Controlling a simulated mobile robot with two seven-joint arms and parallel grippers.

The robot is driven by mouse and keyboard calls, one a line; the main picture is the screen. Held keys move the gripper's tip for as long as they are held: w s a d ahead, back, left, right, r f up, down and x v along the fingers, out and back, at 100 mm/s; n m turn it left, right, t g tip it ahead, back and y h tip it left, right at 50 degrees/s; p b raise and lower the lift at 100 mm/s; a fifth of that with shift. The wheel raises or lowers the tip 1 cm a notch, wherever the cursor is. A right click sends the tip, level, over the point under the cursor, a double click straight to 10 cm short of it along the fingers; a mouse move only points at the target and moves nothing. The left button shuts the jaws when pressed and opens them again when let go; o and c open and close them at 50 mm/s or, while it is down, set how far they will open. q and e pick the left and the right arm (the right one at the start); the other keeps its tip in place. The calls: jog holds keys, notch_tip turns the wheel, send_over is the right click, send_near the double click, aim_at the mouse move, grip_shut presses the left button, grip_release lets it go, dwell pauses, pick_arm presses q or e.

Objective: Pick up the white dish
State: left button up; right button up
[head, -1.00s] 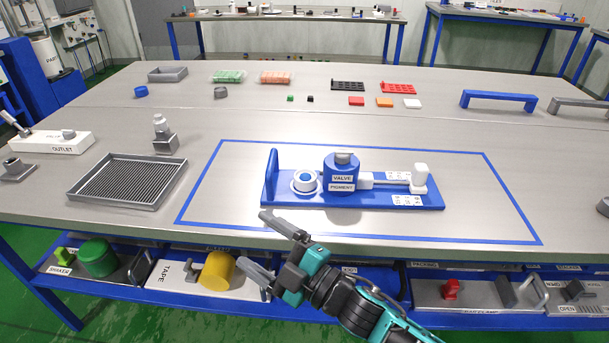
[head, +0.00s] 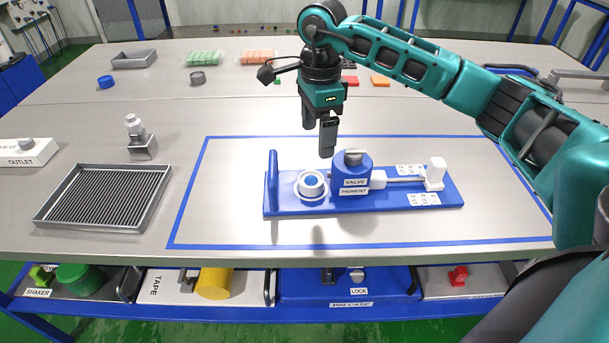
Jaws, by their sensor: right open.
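The white dish (head: 311,196) is a small round white piece with a blue centre. It sits on the left part of a blue fixture (head: 340,206), between an upright blue plate (head: 272,178) and a blue cylinder (head: 352,170) labelled VALVE and PIGMENT. My right gripper (head: 318,138) points down above the dish, slightly behind it in the picture. Its two fingers are apart, with nothing between them. The fingertips show clear of the dish. My left gripper is not in view.
A white block (head: 435,174) on a rod stands at the fixture's right end. A blue tape outline (head: 190,190) surrounds the fixture. A grey ribbed tray (head: 68,222) and a small bottle on a stand (head: 142,145) are to the left. The table inside the outline is otherwise bare.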

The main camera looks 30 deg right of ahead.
send_over(312, 178)
jog(key=f, duration=0.4)
jog(key=s+f, duration=0.1)
jog(key=f, duration=0.1)
jog(key=shift+d+f, duration=0.25)
jog(key=shift+d, duration=0.15)
jog(key=shift+w+a+f, duration=0.15)
jog(key=shift+f, duration=0.85)
jog(key=shift+w+a+f, duration=0.15)
jog(key=shift+f, duration=0.85)
jog(key=shift+w+a+f, duration=0.15)
jog(key=shift+f, duration=0.85)
jog(key=shift+c, duration=0.4)
jog(key=c, duration=1.1)
